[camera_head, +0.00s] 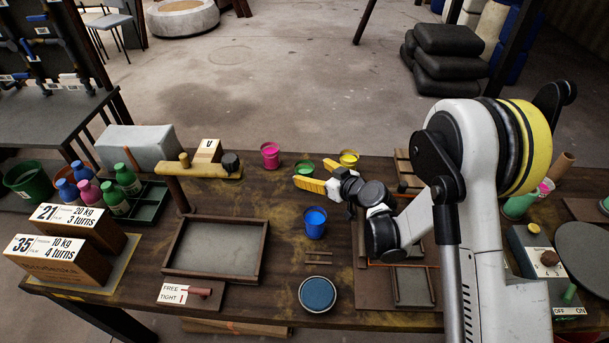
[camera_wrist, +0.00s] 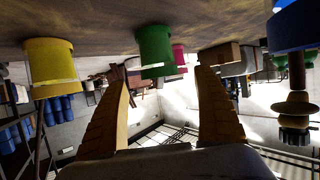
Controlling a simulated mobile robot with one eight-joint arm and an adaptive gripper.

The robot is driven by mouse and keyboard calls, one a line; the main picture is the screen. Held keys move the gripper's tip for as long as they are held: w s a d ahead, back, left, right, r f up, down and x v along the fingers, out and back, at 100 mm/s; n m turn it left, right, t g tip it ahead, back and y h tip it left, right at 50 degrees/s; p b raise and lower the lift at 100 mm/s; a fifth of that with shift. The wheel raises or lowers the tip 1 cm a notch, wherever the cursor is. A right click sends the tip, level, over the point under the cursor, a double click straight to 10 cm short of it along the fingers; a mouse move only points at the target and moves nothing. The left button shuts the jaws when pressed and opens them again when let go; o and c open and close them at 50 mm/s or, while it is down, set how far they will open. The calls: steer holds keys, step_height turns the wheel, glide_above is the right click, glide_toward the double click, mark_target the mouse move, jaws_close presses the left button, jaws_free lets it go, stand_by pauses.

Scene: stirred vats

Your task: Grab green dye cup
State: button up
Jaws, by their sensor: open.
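The green dye cup (camera_head: 305,167) stands on the dark wooden table, partly hidden behind my gripper in the head view. In the wrist view, which is upside down, the green cup (camera_wrist: 154,50) shows upright between and beyond the two fingertips. My gripper (camera_head: 312,174) has its yellow fingers spread, one on each side of the line to the cup. In the wrist view my gripper (camera_wrist: 162,72) is open with nothing between its pads. I cannot tell whether a fingertip touches the cup.
A pink cup (camera_head: 270,155), a yellow cup (camera_head: 349,158) and a blue cup (camera_head: 315,222) stand around the green one. A wooden press bar (camera_head: 212,171) and a shallow tray (camera_head: 264,254) lie to the left. A block marked U (camera_head: 207,151) stands behind.

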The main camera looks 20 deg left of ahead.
mark_target(309, 170)
steer(key=b+x, duration=0.1)
steer(key=x, duration=0.1)
steer(key=b+x, duration=0.1)
steer(key=x, duration=0.1)
steer(key=shift+f, duration=0.35)
steer(key=shift+w+a, duration=0.25)
steer(key=shift+a, duration=0.1)
steer(key=c, duration=1.4)
steer(key=shift+r, duration=0.1)
